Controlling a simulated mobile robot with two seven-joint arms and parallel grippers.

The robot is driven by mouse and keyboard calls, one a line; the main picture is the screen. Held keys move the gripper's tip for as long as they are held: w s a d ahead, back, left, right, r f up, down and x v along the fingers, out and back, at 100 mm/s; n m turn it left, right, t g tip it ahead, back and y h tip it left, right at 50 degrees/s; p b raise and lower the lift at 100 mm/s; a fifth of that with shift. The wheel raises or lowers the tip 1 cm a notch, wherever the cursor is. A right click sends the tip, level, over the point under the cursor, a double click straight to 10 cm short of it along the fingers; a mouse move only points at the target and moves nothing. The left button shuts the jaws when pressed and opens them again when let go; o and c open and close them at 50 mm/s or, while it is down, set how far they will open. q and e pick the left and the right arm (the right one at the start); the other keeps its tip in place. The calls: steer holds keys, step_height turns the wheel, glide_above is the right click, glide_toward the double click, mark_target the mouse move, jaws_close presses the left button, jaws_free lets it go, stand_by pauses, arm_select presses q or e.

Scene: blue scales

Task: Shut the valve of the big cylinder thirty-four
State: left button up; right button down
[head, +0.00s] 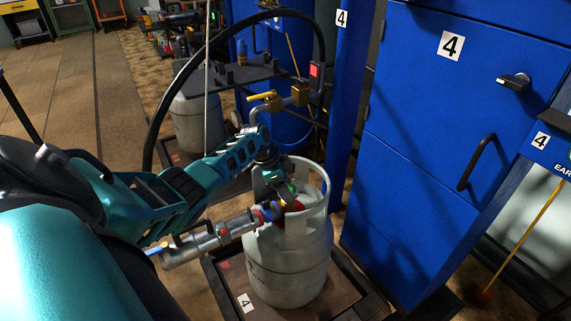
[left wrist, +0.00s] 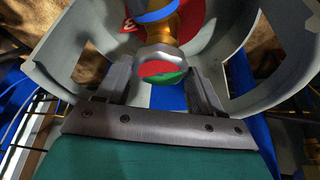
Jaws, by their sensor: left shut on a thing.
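The big grey-white cylinder (head: 290,265) stands upright on a low platform, with a slotted collar around its top. Its valve knob (left wrist: 163,57) has a grey rim and a red and green top, and sits inside the collar. My left gripper (head: 283,188) reaches down into the collar from above. In the left wrist view, the two fingers of the left gripper (left wrist: 165,82) are shut on the knob, one at each side. Below the knob are a brass part and a red part. The head view hides most of the knob. My right gripper is out of view.
A metal fitting (head: 205,241) sticks out leftward from the valve. A black hose (head: 160,115) arches over to a pipe with a yellow-handled valve (head: 265,97). A blue cabinet (head: 440,130) marked 4 stands close at right. Another cylinder (head: 197,120) stands behind.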

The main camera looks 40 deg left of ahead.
arm_select(q)
steer(key=shift+f, duration=0.2)
steer(key=shift+m+b, duration=0.5)
steer(key=shift+m, duration=0.1)
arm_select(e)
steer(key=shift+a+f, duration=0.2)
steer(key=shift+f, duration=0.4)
arm_select(q)
steer(key=shift+s+a+r+g, duration=0.1)
steer(key=shift+g, duration=0.2)
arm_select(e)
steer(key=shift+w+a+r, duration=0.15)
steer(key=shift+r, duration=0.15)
arm_select(q)
steer(key=o, duration=1)
steer(key=shift+r, duration=0.1)
steer(key=shift+o, duration=0.2)
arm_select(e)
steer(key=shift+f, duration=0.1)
